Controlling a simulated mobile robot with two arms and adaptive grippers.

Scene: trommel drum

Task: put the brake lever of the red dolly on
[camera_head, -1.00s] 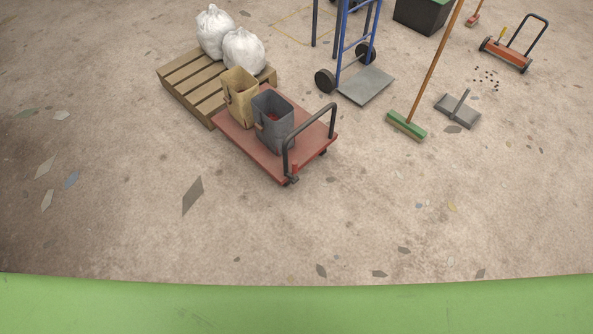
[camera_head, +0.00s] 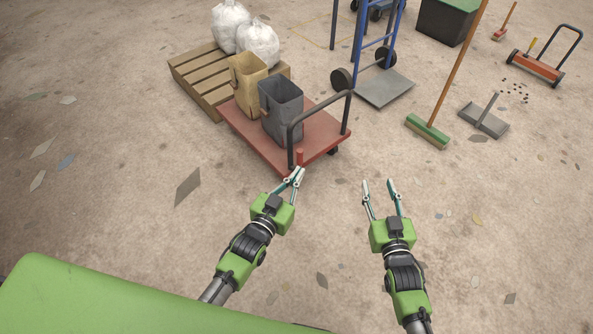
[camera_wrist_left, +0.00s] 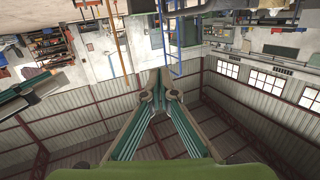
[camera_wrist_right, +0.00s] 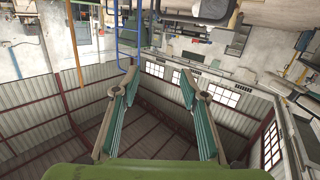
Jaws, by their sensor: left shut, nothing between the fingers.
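The red dolly (camera_head: 322,133) stands in the upper middle of the head view, its black handle bar (camera_head: 320,108) at the near right end. A short red lever (camera_head: 299,155) stands upright at its near corner, by the foot of the handle. My left gripper (camera_head: 299,171) is shut and empty, its fingertips appearing just below the lever; I cannot tell whether they touch it. My right gripper (camera_head: 377,183) is open and empty, to the right over bare floor. In the left wrist view the fingertips (camera_wrist_left: 160,72) meet; the right wrist view shows spread fingers (camera_wrist_right: 160,75).
A wooden pallet (camera_head: 203,82) with white bags lies behind. A blue hand truck (camera_head: 385,88), a green broom (camera_head: 428,132) and a dustpan (camera_head: 485,121) stand right. The near floor is open.

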